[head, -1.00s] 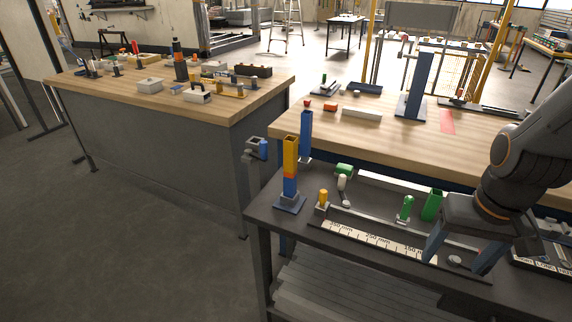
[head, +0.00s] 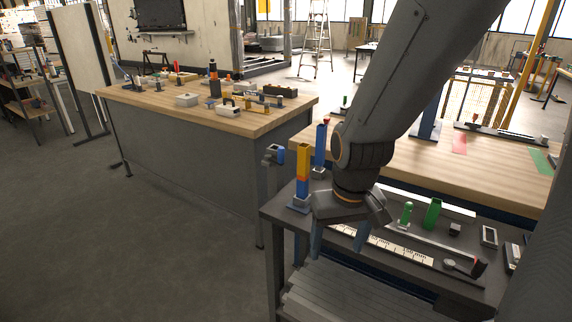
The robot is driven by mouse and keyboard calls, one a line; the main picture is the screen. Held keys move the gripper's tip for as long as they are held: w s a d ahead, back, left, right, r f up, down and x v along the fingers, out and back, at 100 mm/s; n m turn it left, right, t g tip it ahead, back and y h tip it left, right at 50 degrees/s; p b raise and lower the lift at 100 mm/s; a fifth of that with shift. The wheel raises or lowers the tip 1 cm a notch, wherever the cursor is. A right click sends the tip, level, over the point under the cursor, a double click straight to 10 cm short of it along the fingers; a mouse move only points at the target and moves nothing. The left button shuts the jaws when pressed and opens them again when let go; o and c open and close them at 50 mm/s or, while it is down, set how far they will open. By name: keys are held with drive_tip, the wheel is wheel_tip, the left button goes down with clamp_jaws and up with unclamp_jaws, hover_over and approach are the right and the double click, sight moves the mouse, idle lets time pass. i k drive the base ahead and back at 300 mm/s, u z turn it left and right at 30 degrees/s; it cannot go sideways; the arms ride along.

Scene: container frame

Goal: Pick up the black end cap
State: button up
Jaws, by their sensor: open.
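My gripper (head: 338,240) is open and empty, pointing down over the left part of the dark front bench (head: 279,213). Its fingers stand apart in front of the ruler strip. A small black block (head: 455,229) sits on the bench to the right, behind the rail. Another dark piece (head: 480,268) with a reddish edge is at the right end of the rail. I cannot tell which of these, if either, is the black end cap. The bench surface behind my gripper is hidden.
A tall orange and blue post (head: 303,176) stands just left of my gripper. A green cylinder (head: 406,213) and a green square tube (head: 432,213) stand to its right. A ruler strip (head: 400,250) runs along the bench. The wooden bench (head: 500,180) lies behind.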

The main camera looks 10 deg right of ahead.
sight(455, 230)
drive_tip(key=u, duration=0.1)
drive_tip(key=k, duration=0.25)
drive_tip(key=z, duration=0.1)
drive_tip(key=i, duration=0.25)
drive_tip(key=z, duration=1.45)
drive_tip(key=k, duration=0.55)
drive_tip(key=u, duration=0.05)
drive_tip(key=i, duration=1.05)
drive_tip(key=z, duration=0.55)
